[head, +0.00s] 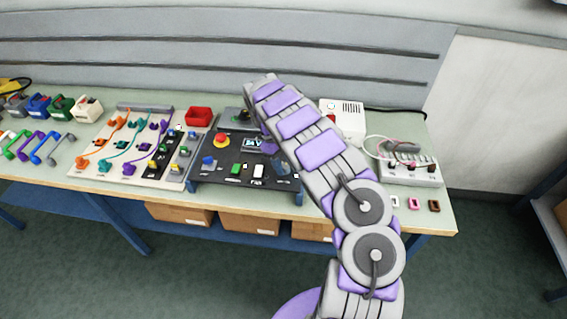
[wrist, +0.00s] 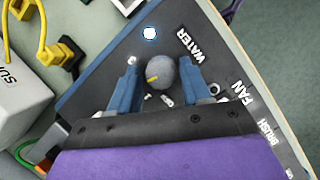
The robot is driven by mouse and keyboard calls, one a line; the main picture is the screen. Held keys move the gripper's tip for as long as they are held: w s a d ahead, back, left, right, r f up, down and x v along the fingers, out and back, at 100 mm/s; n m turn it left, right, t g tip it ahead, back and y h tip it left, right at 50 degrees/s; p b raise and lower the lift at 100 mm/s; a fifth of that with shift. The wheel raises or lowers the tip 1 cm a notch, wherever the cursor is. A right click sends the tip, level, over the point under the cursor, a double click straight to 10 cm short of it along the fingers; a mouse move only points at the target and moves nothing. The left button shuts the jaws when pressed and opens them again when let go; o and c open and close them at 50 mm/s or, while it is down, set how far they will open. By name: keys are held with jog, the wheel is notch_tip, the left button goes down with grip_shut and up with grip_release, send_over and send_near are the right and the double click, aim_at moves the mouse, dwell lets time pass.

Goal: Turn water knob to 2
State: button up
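The water knob (wrist: 162,73) is a round grey knob with a yellow pointer mark, on the dark control panel (wrist: 100,72) in the wrist view. The printed word WATER (wrist: 197,46) is beside it. The pointer is toward the lower left of the knob's face. My gripper (wrist: 158,75) is open, with one blue finger on each side of the knob. Gaps show between the fingers and the knob, and I cannot tell any contact. In the head view my arm hides the knob; the panel (head: 222,172) shows left of the arm.
A lit white indicator (wrist: 150,33) is near the knob. FAN and BRUSH labels (wrist: 268,131) lie to the right. A yellow plug (wrist: 56,53) and a white box (wrist: 20,100) are at the left. In the head view, a red button (head: 221,140) stands on the panel.

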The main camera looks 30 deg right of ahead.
jog(key=c, duration=0.7)
jog(key=shift+m+p, duration=0.4)
jog(key=shift+p, duration=0.05)
jog(key=o, duration=1)
jog(key=shift+r, duration=0.1)
jog(key=p+v, duration=0.6)
jog(key=v, duration=1.1)
jog(key=shift+w+d+p, duration=0.15)
jog(key=shift+d+p, duration=0.15)
